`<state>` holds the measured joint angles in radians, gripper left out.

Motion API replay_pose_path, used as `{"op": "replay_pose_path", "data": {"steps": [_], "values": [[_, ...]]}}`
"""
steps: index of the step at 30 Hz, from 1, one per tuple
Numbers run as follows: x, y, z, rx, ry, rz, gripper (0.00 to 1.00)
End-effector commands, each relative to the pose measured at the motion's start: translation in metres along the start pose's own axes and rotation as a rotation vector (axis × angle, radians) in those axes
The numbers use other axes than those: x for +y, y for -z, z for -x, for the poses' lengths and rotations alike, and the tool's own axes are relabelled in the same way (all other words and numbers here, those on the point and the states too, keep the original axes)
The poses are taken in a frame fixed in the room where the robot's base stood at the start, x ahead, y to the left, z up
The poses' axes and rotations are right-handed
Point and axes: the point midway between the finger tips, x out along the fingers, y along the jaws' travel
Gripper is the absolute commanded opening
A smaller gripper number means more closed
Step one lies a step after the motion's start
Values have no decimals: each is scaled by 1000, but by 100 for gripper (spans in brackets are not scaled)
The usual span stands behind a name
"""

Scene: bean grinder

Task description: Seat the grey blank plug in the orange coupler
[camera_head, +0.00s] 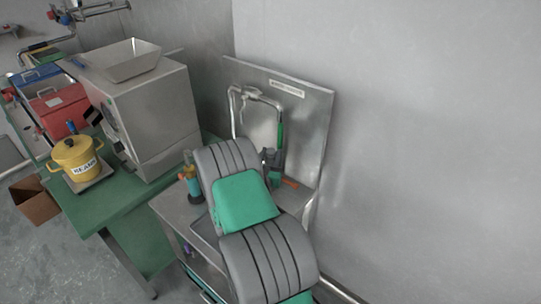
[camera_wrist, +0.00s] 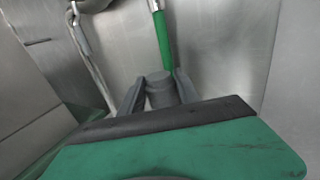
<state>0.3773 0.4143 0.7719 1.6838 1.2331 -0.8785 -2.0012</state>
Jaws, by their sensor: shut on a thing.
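The grey blank plug (camera_wrist: 160,90) is a short, dark grey cylinder in the wrist view. My gripper (camera_wrist: 160,95) has one finger on each side of it and is shut on it. In the head view my gripper (camera_head: 271,160) is a small dark shape behind my arm, above the steel sink unit; the plug cannot be made out there. A small orange piece (camera_head: 290,183) lies just right of my gripper; it may be the orange coupler, but it is too small to tell. No orange coupler shows in the wrist view.
A steel backsplash (camera_head: 310,120) stands behind my gripper, with a tap and green-sleeved hose (camera_head: 280,135) in front. A teal and orange bottle-like item (camera_head: 192,183) stands left of my arm. A steel grinder (camera_head: 150,110) and yellow pot (camera_head: 75,155) are on the green bench.

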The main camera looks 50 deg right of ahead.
Motion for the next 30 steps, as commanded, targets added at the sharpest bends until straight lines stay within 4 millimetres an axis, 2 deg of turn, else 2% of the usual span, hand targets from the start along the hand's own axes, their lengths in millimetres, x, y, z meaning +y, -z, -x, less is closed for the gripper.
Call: {"op": "replay_pose_path", "data": {"steps": [6,7,15,24,26,30], "values": [[0,5,0,-3,0,0,0],[0,4,0,-3,0,0,41],[0,4,0,-1,0,0,63],[0,7,4,3,-1,2,64],[1,8,10,4,-2,0,64],[2,9,38,2,-5,2,64]]}}
